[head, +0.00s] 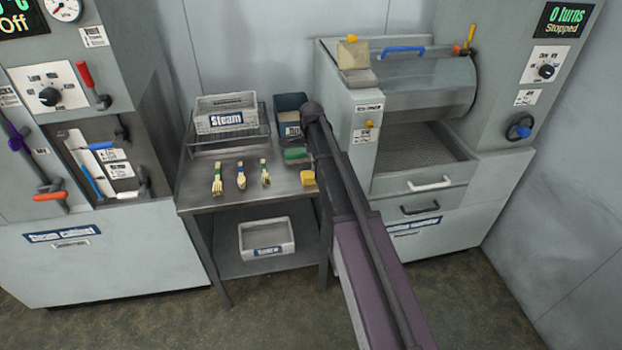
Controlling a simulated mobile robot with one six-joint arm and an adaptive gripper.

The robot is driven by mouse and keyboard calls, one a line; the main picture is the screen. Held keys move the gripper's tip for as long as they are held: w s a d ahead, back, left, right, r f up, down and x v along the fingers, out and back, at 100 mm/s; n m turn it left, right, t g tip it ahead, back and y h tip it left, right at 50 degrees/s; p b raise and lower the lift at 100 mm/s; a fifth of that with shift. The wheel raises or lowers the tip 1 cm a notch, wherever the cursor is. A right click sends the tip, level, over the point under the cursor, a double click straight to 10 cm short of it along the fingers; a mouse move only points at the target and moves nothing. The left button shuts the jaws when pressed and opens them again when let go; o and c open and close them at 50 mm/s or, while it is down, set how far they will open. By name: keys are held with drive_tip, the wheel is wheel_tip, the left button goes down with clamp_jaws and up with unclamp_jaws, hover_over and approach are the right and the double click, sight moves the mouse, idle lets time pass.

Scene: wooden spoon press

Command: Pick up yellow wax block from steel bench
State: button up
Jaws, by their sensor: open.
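The yellow wax block (308,178) sits on the steel bench top (215,203), close to its front right edge. My arm passes just to its right in the head view. My gripper cannot be made out; the far end of my arm, near the back right of the bench, shows no fingers. I see nothing touching the yellow block from this view.
A green block (296,155) lies behind the yellow block. Several small tied wooden bundles (241,175) lie left of it. A steam tray (225,117) stands on a rack behind, beside a dark bin (290,102). The drum machine (420,85) stands close on the right.

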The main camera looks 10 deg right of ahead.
sight(312, 173)
drive_tip(key=shift+f, duration=0.1)
drive_tip(key=f+b, duration=0.3)
drive_tip(key=shift+s+d+f, duration=0.15)
drive_tip(key=shift+s, duration=0.15)
drive_tip(key=shift+f+b, duration=0.85)
drive_tip(key=shift+b, duration=0.25)
drive_tip(key=shift+c, duration=0.2)
drive_tip(key=c, duration=1.1)
